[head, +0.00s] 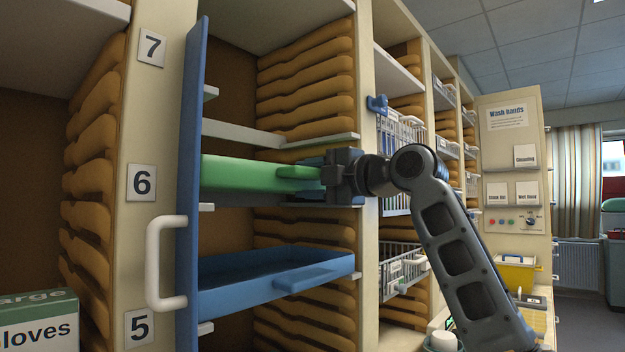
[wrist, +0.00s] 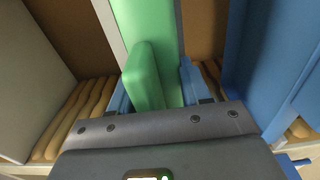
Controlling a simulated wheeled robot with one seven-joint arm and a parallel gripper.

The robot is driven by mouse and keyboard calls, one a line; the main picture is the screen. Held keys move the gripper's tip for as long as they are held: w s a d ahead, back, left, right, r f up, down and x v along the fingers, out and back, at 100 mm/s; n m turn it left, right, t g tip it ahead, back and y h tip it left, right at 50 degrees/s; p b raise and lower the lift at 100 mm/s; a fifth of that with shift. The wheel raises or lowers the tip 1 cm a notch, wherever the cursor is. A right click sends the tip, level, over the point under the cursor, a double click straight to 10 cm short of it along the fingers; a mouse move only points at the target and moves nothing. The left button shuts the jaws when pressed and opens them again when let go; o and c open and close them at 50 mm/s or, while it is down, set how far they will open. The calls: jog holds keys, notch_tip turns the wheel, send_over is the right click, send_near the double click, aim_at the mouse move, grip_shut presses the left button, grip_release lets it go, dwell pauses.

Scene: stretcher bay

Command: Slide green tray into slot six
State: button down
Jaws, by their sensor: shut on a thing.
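The green tray (head: 240,174) is level at the height of the label 6 (head: 142,182), its left part inside the cabinet opening behind the blue door (head: 190,170). My gripper (head: 322,176) is shut on the handle at the tray's right end. In the wrist view the green handle (wrist: 143,78) stands between the two blue fingers (wrist: 150,88), with the tray (wrist: 150,25) reaching away beyond it. The tray's far end is hidden, so I cannot tell how deep it sits.
A blue tray (head: 235,282) sits below, near the label 5 (head: 139,327). A pale shelf (head: 240,133) runs just above the green tray. The open blue door with its white handle (head: 160,262) stands at the left. A glove box (head: 40,322) is at the lower left.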

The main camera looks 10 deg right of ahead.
jog(key=shift+a, duration=0.1)
dwell(0.3)
jog(key=shift+w+a, duration=0.15)
jog(key=shift+w, duration=0.1)
jog(key=shift+f+b, duration=0.85)
jog(key=shift+f, duration=0.1)
dwell(0.9)
jog(key=shift+c, duration=2.2)
grip_release()
jog(key=shift+f, duration=0.1)
